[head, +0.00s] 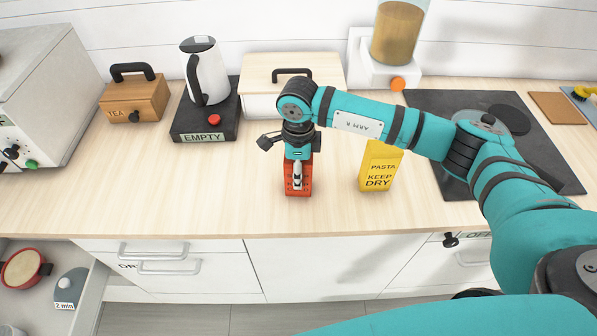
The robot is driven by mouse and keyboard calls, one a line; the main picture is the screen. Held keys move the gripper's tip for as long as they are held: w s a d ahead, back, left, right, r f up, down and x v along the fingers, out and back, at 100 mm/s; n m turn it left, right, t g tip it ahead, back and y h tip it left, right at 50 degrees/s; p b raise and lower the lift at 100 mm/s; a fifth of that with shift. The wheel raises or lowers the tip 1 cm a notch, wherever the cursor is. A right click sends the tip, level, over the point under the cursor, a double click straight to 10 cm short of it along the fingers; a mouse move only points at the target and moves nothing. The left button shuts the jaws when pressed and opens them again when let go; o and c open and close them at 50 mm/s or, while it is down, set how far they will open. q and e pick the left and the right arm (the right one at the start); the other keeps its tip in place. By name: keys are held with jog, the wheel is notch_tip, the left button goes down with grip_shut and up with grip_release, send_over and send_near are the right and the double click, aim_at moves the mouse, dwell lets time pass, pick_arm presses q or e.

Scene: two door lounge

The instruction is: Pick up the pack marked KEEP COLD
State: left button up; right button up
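A red-orange pack (291,189) stands on the wooden counter near its front edge. My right gripper (297,178) is directly over and in front of it, hiding much of its face, so I cannot read its label. Whether the fingers are closed on the pack cannot be made out. A yellow pack (378,171) stands to the right, partly behind my arm, marked PASTA and KEEP DRY. No KEEP COLD wording is readable in the head view. My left gripper is not in view.
Behind stand a TEA box (135,98), a kettle (205,72) on an EMPTY-marked base (206,122), a lidded box (265,72) and a dispenser (397,40). A dark hob (430,100) lies right. The open drawer (80,310) at lower left holds a bowl and timer. Front-left counter is clear.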

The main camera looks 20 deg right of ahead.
grip_shut()
jog(key=shift+w+r, duration=0.1)
jog(key=shift+r, duration=0.05)
